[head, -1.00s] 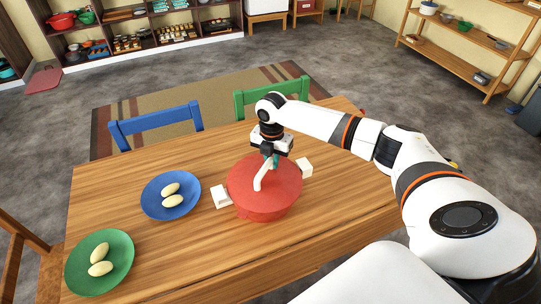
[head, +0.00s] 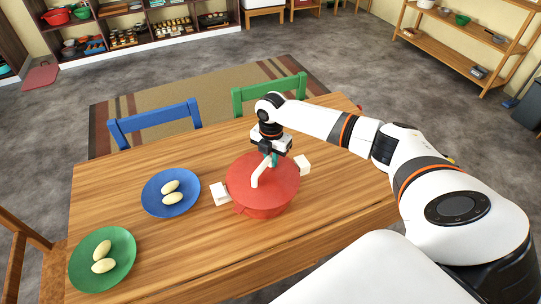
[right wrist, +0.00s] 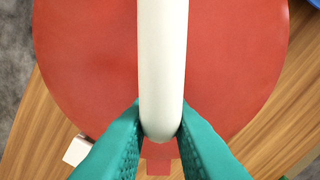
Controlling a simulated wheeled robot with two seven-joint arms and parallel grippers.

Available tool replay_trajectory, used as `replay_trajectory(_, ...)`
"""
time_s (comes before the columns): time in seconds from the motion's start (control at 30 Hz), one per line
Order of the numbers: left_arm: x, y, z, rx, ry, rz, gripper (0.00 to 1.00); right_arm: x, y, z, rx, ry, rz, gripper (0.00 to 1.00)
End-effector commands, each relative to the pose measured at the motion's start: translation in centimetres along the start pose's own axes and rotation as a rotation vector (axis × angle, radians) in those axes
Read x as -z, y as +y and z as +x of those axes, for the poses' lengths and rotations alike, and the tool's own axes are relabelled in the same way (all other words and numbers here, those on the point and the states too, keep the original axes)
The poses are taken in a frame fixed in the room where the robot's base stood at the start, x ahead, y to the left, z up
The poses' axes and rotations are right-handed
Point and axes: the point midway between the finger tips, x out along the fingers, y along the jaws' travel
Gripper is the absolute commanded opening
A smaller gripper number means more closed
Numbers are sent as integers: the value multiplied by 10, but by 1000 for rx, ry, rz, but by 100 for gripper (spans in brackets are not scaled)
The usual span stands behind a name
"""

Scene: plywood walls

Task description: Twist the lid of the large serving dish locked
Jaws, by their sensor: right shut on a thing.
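The large serving dish (head: 262,211) is red and stands on the wooden table, with a white block-like handle on each side. Its red lid (head: 284,181) sits on top and carries a white bar handle (head: 258,178). In the right wrist view the bar handle (right wrist: 162,60) runs down the middle over the red lid (right wrist: 85,60). My right gripper (head: 270,161) is above the lid. Its teal fingers (right wrist: 160,128) are shut on the near end of the bar handle, one on each side. My left gripper is not in view.
A blue plate (head: 150,203) and a green plate (head: 83,275), each with two pale egg-shaped things, lie left of the dish. A blue chair (head: 155,122) and a green chair (head: 240,96) stand at the far edge. The front middle of the table is clear.

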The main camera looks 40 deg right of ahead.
Motion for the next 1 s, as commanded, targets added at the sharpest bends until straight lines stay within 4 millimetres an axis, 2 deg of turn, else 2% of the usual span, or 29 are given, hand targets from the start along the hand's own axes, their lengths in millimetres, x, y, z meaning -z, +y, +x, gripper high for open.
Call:
replay_trajectory(0.53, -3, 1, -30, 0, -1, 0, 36, -2, 10, 0, -8, -3, 174, 0)
replay_trajectory(1.0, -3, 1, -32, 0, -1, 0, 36, -2, 11, 2, -7, -2, 204, 0)
